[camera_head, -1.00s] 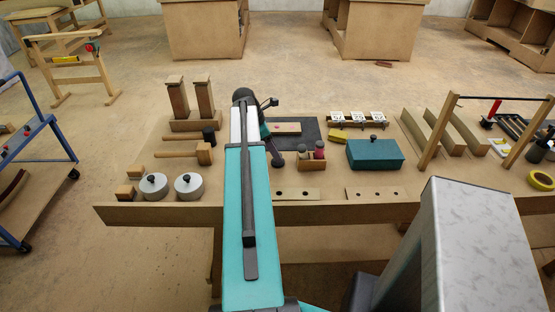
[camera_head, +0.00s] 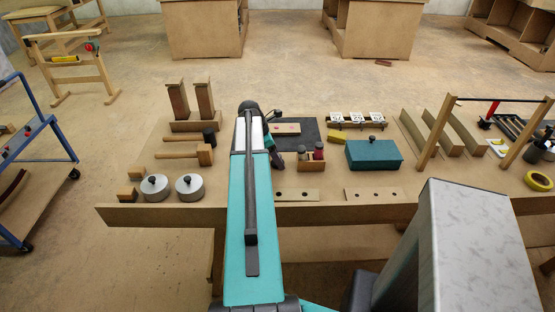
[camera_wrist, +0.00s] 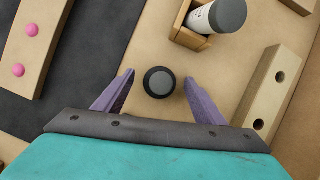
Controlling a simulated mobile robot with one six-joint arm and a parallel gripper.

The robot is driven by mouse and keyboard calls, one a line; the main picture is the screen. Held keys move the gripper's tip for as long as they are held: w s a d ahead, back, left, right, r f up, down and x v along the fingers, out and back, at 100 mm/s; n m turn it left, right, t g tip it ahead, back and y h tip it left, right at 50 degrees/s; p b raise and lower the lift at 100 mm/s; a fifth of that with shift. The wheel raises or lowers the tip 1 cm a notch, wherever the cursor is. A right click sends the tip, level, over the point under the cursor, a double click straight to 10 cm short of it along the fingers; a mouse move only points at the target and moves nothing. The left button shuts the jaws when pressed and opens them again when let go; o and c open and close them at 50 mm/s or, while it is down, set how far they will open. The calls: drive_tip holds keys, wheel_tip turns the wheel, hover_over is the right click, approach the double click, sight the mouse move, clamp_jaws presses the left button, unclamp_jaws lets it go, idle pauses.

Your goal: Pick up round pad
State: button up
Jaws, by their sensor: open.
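A small round dark pad (camera_wrist: 160,83) with a grey top stands on the tan bench top in the wrist view, seen from above. My gripper (camera_wrist: 159,77) is open, with one purple finger on each side of the pad. Gaps show between the pad and both fingers, and the jaws hold nothing. In the head view my arm covers much of the area around the gripper, so I cannot make out the pad clearly there.
A wooden box (camera_head: 312,165) with bottles stands close by on the right. A wooden strip with two holes (camera_wrist: 272,92) lies right of the gripper. A dark mat (camera_wrist: 75,75) bears a board with pink dots (camera_wrist: 35,42). A teal box (camera_head: 374,154) stands farther right.

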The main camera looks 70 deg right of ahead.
drive_tip(key=shift+s+d+f, duration=0.1)
drive_tip(key=shift+f, duration=0.2)
idle(0.4)
drive_tip(key=c, duration=1)
drive_tip(key=shift+r, duration=0.1)
drive_tip(key=shift+r+b, duration=1.05)
drive_tip(key=shift+r, duration=3.85)
